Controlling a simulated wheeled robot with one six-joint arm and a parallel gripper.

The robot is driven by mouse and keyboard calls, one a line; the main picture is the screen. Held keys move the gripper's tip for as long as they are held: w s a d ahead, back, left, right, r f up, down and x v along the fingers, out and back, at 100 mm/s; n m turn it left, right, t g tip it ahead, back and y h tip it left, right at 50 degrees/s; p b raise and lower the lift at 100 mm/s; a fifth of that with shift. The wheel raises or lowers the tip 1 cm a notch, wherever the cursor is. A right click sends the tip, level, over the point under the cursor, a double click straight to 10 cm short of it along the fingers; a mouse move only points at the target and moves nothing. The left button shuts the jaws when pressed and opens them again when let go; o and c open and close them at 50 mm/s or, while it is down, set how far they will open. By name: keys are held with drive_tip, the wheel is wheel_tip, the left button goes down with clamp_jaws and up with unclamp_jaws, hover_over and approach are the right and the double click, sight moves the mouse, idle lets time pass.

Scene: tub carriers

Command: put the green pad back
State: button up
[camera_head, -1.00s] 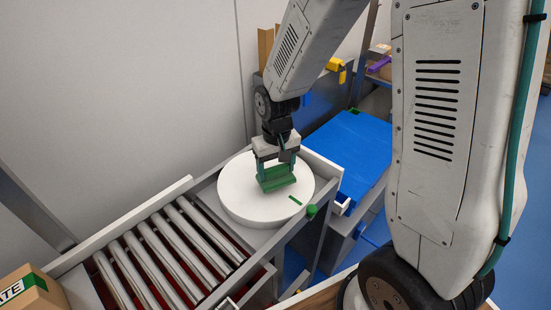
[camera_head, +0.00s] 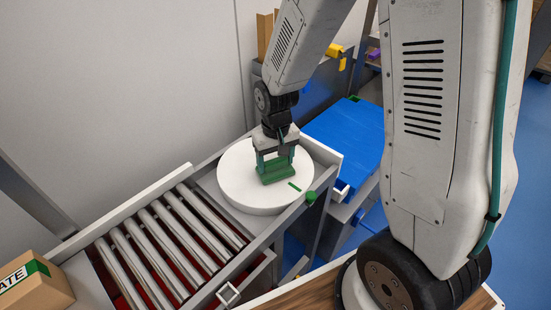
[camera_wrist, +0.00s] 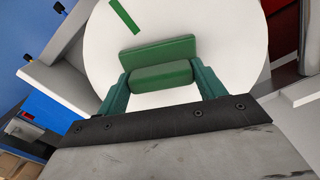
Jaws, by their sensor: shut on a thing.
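The green pad (camera_head: 277,176) is between the two teal fingers of my gripper (camera_head: 276,167), which is shut on it. It is over the white round turntable (camera_head: 240,190). In the wrist view the pad (camera_wrist: 158,49) shows as a flat green piece with a thicker green block between the fingers. The pad is at or just above the turntable's top; I cannot tell whether it touches. A short dark green stripe (camera_head: 295,186) is on the turntable, close to the pad in the head view.
A roller conveyor (camera_head: 165,240) adjoins the turntable at the left. A green knob (camera_head: 311,197) sits on the frame's edge. A blue-topped surface (camera_head: 350,145) lies to the right. A cardboard box (camera_head: 38,288) is at lower left.

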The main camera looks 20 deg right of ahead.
drive_tip(key=shift+f, duration=0.2)
drive_tip(key=o, duration=1)
